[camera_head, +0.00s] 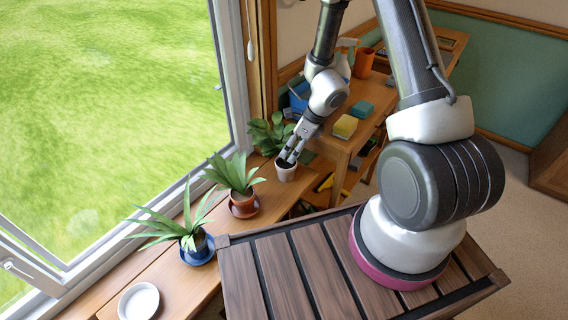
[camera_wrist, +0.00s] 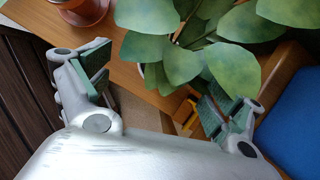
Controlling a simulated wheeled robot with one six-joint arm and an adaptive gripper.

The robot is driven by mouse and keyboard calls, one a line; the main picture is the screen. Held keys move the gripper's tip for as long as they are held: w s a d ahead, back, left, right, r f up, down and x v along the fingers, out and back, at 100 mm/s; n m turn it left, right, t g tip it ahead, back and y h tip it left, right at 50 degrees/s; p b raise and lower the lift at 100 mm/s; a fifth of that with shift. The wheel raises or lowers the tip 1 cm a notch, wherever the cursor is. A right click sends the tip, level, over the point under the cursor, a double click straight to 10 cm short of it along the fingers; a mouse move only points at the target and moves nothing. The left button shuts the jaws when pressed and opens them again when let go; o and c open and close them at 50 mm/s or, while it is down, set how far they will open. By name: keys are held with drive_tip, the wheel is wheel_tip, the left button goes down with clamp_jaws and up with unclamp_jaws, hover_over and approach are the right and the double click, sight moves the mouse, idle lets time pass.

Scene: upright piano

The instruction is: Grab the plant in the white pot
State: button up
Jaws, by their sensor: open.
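The plant in the white pot (camera_head: 286,173) stands on the wooden sill, with broad green leaves (camera_head: 266,133). My gripper (camera_head: 289,161) is at the pot's rim in the head view, its fingers pointing down. In the wrist view my gripper (camera_wrist: 160,88) has its two fingers spread wide and nothing between them is held. The broad leaves (camera_wrist: 195,55) lie ahead of and partly between the fingers, and hide most of the white pot. I cannot tell whether a finger touches the pot or leaves.
Spiky plants in a terracotta pot (camera_head: 243,206) and a blue pot (camera_head: 197,250) stand along the sill, beside a white saucer (camera_head: 138,301). A wooden shelf table (camera_head: 367,128) with a spray bottle, an orange pot and sponges is behind. The window (camera_head: 110,90) borders the left.

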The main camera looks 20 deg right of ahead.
drive_tip(key=shift+w+d+f+m, duration=0.1)
drive_tip(key=shift+d+m, duration=0.15)
drive_tip(key=shift+m, duration=0.35)
drive_tip(key=shift+f, duration=0.2)
drive_tip(key=x, duration=0.7)
drive_tip(key=shift+w+a+f, duration=0.1)
drive_tip(key=shift+w, duration=0.2)
drive_tip(key=c, duration=1.3)
